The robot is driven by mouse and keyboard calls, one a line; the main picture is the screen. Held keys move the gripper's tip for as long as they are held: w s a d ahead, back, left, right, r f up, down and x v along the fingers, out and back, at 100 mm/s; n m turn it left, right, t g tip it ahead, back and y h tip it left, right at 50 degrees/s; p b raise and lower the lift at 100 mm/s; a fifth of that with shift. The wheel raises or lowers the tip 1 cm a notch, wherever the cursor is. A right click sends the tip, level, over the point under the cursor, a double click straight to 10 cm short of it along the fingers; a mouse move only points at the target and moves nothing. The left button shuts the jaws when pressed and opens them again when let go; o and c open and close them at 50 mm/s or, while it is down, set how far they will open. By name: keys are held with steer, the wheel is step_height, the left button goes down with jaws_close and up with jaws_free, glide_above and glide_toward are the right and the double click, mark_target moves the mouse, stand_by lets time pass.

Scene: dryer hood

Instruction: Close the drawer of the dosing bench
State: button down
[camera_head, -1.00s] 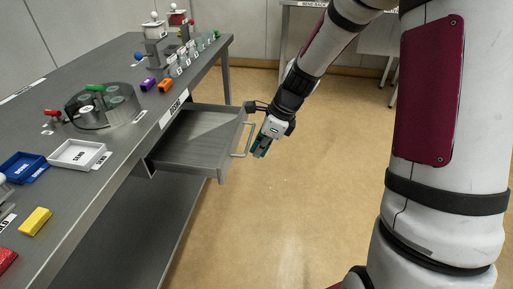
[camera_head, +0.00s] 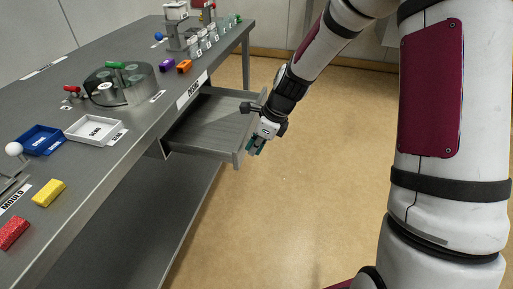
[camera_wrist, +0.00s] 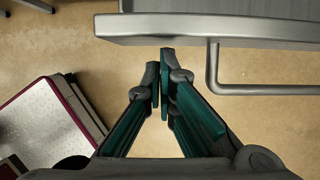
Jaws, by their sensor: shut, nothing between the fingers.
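The grey drawer (camera_head: 205,122) of the dosing bench (camera_head: 135,125) stands pulled out from under the bench top, empty inside as far as I see. My gripper (camera_head: 255,148) is shut and empty, just outside the drawer front, pointing down. In the wrist view, the closed fingertips (camera_wrist: 161,72) appear beside the drawer's front panel (camera_wrist: 225,27), left of the bar handle (camera_wrist: 213,68), not around it. I cannot tell whether they touch the panel. In the head view, my wrist and gripper hide most of the handle.
On the bench top are a round glass-like carousel (camera_head: 120,85), a white tray (camera_head: 95,130), a blue tray (camera_head: 40,140), a yellow block (camera_head: 48,192) and a red block (camera_head: 13,233). The floor (camera_head: 300,200) right of the drawer is clear.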

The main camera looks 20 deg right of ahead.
steer(key=shift+a, duration=0.1)
steer(key=w+a+p, duration=0.1)
steer(key=w+a, duration=0.3)
steer(key=a, duration=0.2)
steer(key=w+a+p, duration=0.2)
steer(key=w+a, duration=0.1)
steer(key=a, duration=0.4)
steer(key=w+a+p, duration=0.1)
steer(key=w+a, duration=0.3)
steer(key=a, duration=0.3)
steer(key=shift+w+p, duration=0.3)
steer(key=shift+p, duration=0.05)
